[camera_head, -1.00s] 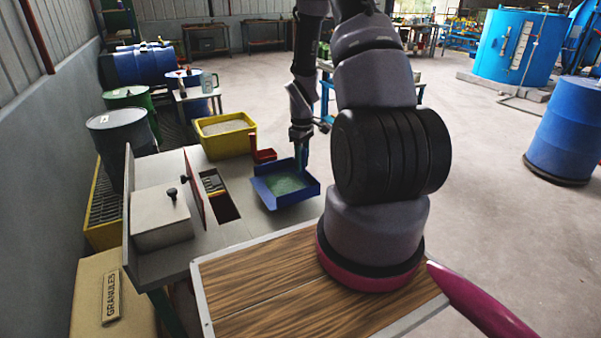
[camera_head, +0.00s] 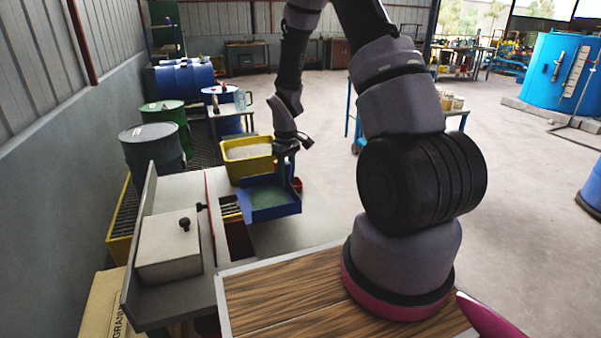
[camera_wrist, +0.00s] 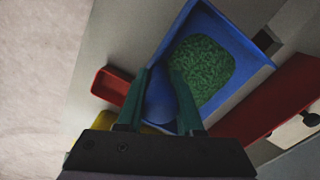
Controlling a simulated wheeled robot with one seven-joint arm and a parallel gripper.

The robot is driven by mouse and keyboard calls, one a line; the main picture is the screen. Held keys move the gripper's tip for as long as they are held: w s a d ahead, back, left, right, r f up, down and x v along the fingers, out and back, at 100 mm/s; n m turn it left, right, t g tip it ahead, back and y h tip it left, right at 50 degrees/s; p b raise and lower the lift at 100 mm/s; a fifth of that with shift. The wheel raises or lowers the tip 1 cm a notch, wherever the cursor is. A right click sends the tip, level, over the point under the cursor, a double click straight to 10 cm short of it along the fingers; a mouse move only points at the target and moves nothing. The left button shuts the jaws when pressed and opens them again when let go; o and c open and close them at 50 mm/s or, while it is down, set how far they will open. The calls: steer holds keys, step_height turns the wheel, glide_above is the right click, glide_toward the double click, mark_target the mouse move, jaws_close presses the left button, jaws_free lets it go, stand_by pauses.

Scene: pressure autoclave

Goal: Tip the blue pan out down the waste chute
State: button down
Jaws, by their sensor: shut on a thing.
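The blue pan (camera_head: 270,214) holds green granules (camera_wrist: 203,70) and is raised above the grey bench. My gripper (camera_head: 286,165) is shut on the pan at its far side; the wrist view shows the green fingers (camera_wrist: 162,85) closed on a blue part of it. The pan looks roughly level. Its left edge is beside and partly over a dark opening in the bench (camera_head: 237,240), which looks like the waste chute. A red flap (camera_head: 209,215) stands upright at the left of this opening. It shows large at the right in the wrist view (camera_wrist: 270,102).
A grey box with a black knob (camera_head: 168,255) stands left of the flap. A yellow tub of pale material (camera_head: 248,166) is behind the pan, with a small red tray (camera_wrist: 112,86) nearby. Bench right of the pan is clear. A wooden top (camera_head: 300,300) lies in front.

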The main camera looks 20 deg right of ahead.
steer(key=shift+w+a, duration=0.2)
steer(key=shift+a, duration=0.2)
steer(key=shift+a+r+h, duration=0.6)
steer(key=shift+r+h, duration=0.25)
steer(key=shift+h, duration=0.05)
steer(key=a+r+h, duration=0.3)
steer(key=a+h, duration=0.5)
steer(key=a, duration=0.2)
steer(key=shift+r+h, duration=0.3)
steer(key=shift+r, duration=0.1)
steer(key=shift+a, duration=0.1)
